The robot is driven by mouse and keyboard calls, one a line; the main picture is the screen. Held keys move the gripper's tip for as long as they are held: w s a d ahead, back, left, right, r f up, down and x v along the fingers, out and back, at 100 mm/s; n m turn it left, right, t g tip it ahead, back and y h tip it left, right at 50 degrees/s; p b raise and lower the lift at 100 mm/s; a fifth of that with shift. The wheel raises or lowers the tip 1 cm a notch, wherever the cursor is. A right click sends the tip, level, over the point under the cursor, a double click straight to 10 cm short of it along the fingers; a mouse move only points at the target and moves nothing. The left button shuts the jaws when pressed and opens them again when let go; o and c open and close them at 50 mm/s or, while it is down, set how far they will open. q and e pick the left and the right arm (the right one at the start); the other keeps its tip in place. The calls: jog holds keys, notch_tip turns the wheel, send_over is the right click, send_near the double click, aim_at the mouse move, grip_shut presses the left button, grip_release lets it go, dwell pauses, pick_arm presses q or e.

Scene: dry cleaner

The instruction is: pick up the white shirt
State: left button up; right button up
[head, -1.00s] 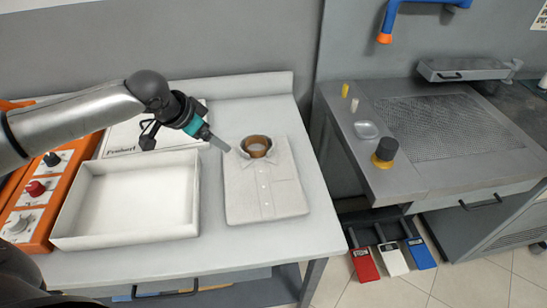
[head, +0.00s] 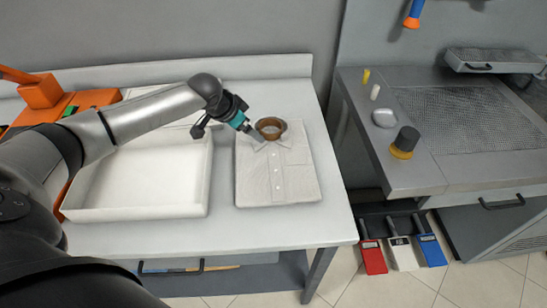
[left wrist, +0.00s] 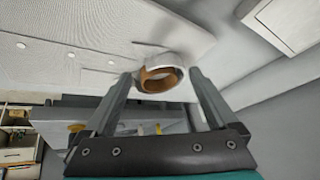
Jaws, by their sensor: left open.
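The folded white shirt (head: 278,178) lies flat on the white table, its buttoned front up. A brown ring-shaped insert (head: 270,128) stands in its collar at the far end. My left gripper (head: 257,136) is at the left side of the collar, pointing down and right. In the left wrist view, the open fingers (left wrist: 162,76) frame the collar and brown insert (left wrist: 160,78), and the shirt (left wrist: 90,35) spreads across the upper left. Nothing shows held between the fingers. Whether they touch the collar I cannot tell. My right gripper is not in view.
A shallow white open box (head: 140,208) stands left of the shirt, beside an orange unit. A flat white box lies behind it, partly covered by my arm. Right of a gap is a grey workstation (head: 425,175). Bare table (head: 290,222) lies in front of the shirt.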

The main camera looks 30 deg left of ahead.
aim_at(255, 143)
pick_arm(q)
jog(key=b+x, duration=0.1)
jog(key=x, duration=0.3)
jog(key=shift+d+f, duration=0.1)
jog(key=shift+f, duration=0.1)
jog(key=shift+c, duration=0.3)
grip_shut()
dwell(0.5)
